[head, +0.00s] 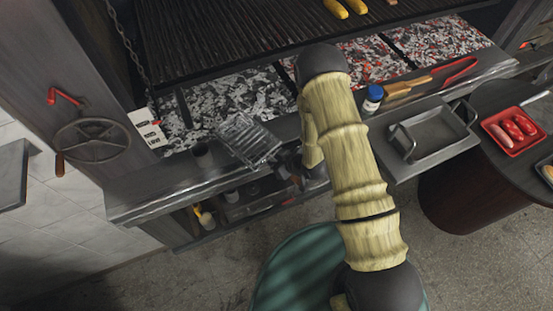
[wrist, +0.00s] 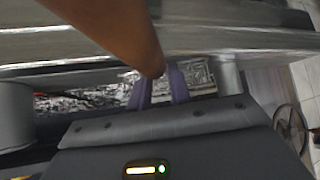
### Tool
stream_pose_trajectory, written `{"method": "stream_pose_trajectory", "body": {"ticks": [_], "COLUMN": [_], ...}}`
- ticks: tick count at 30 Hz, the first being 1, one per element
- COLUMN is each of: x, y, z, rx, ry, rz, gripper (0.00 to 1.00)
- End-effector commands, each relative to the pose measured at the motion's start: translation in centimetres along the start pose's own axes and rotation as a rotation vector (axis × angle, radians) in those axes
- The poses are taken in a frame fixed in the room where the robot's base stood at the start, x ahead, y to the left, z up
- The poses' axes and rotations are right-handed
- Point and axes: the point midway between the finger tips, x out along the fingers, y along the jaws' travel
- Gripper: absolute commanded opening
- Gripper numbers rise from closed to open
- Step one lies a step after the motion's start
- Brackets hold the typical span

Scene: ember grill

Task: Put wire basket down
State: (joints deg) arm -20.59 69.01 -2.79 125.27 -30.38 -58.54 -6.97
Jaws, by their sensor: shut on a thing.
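The wire basket (head: 248,140) is a flat metal mesh cage, tilted in the head view, over the front ledge and the near edge of the ember bed. I cannot tell whether it touches the ledge. My gripper (head: 290,158) is at the basket's lower right end, partly hidden by my arm. In the wrist view my gripper's two fingers (wrist: 160,88) are shut on the basket's brown wooden handle (wrist: 115,28), which runs toward the camera. A piece of the mesh (wrist: 198,76) shows beyond the fingers.
A blue-capped jar (head: 372,98), tongs (head: 455,72) and a metal tray (head: 432,137) stand to the right. The grate (head: 220,40) lies above the embers.

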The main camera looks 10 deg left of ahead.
Motion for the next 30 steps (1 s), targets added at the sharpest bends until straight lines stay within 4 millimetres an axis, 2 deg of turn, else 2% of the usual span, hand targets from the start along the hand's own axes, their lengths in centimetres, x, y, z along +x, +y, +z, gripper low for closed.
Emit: {"method": "stream_pose_trajectory", "body": {"ticks": [4,30], "x": [0.58,1.12], "y": [0.04,0.03], "z": [0.43,0.97], "rx": [-0.001,-0.001], "ry": [0.004,0.004], "rz": [0.001,0.001], "gripper": [0.00,0.00]}}
